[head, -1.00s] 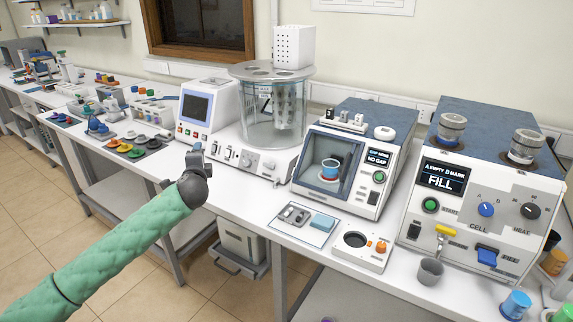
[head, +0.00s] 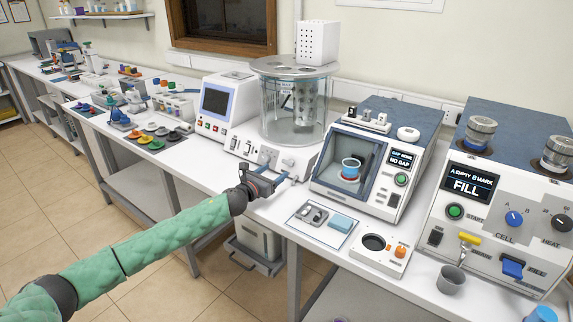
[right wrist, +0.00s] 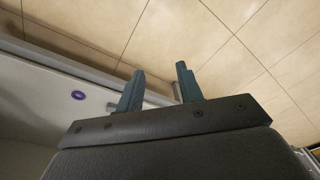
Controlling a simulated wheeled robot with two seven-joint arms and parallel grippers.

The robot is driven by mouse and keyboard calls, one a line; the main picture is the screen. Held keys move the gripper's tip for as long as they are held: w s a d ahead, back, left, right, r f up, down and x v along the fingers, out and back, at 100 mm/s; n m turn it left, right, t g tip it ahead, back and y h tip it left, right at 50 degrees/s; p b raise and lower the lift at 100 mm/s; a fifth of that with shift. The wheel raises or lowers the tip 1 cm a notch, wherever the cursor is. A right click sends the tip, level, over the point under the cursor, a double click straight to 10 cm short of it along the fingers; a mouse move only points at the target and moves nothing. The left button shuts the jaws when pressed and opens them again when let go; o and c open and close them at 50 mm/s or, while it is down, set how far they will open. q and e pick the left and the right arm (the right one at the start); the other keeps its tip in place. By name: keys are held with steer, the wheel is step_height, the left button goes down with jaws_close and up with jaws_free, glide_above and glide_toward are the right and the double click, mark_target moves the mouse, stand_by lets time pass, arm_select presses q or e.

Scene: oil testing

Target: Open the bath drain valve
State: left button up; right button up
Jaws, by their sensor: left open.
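The bath is a clear glass cylinder (head: 293,112) with a grey lid on a white base (head: 312,155), in the middle of the head view. The drain valve is too small and too covered by my gripper to make out at the front of the base. My left gripper (head: 274,168) is open and empty, close in front of the base's lower front. I cannot tell whether it touches anything there. My right gripper (right wrist: 160,85) is open in the right wrist view, its two fingers apart with nothing held.
A white tester with a small window (head: 350,160) stands right of the bath, then a larger FILL unit (head: 480,215). A steel cup (head: 451,279) stands on the bench. A bin (head: 258,240) sits below. A purple ring (right wrist: 78,95) shows in the right wrist view.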

mark_target(287, 162)
arm_select(q)
steer(key=p+x, duration=0.1)
steer(key=x, duration=0.5)
steer(key=shift+s+r, duration=0.1)
steer(key=shift+p+x, duration=0.35)
steer(key=shift+x, duration=0.55)
arm_select(e)
step_height(287, 162, down, 7)
steer(key=s+d, duration=0.1)
steer(key=shift+s, duration=0.4)
arm_select(q)
steer(key=shift+a, duration=0.1)
arm_select(e)
steer(key=shift+f, duration=0.1)
arm_select(q)
steer(key=c, duration=1)
